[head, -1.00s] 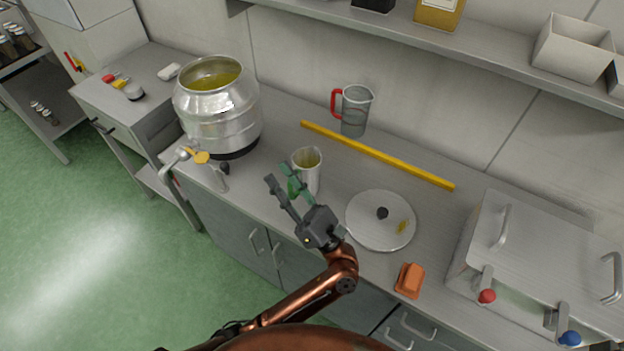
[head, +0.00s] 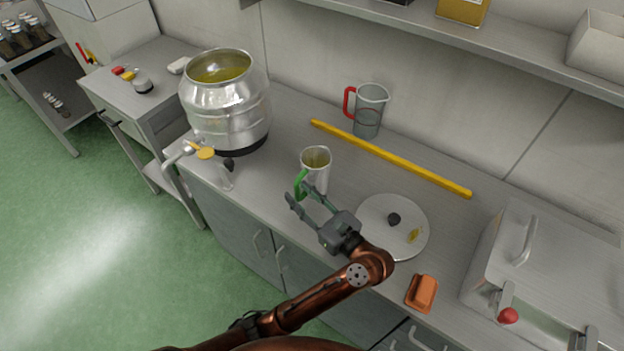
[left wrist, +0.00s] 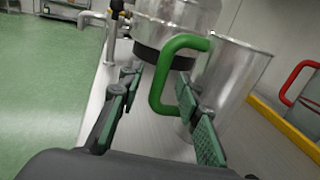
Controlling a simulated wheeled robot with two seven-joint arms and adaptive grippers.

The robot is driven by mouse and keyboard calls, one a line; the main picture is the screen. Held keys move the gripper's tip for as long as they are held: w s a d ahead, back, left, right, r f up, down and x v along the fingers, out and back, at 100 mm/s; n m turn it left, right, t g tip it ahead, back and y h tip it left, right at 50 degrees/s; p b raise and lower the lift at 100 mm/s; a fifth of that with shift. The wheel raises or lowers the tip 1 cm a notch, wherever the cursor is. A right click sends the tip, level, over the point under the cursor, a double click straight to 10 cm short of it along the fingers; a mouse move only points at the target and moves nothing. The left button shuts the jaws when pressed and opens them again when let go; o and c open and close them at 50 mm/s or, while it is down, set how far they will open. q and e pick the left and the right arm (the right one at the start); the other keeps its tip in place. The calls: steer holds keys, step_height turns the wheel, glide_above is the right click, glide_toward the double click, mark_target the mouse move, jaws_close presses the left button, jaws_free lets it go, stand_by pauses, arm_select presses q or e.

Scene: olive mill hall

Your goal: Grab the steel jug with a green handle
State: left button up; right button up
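The steel jug (head: 317,168) with a green handle (head: 301,184) stands upright on the steel counter, with yellowish liquid showing inside. My left gripper (head: 306,200) is open just in front of the jug, at its handle side. In the left wrist view the jug (left wrist: 232,75) is close ahead. Its green handle (left wrist: 160,88) shows between the two spread fingers of my left gripper (left wrist: 150,118), nearer the right finger. I cannot tell whether a finger touches the handle. My right gripper is not in view.
A large steel drum (head: 225,110) with a tap stands left of the jug.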

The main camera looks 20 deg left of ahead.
arm_select(q)
steer(key=shift+x, duration=0.9)
steer(key=shift+c, duration=0.3)
jaws_close()
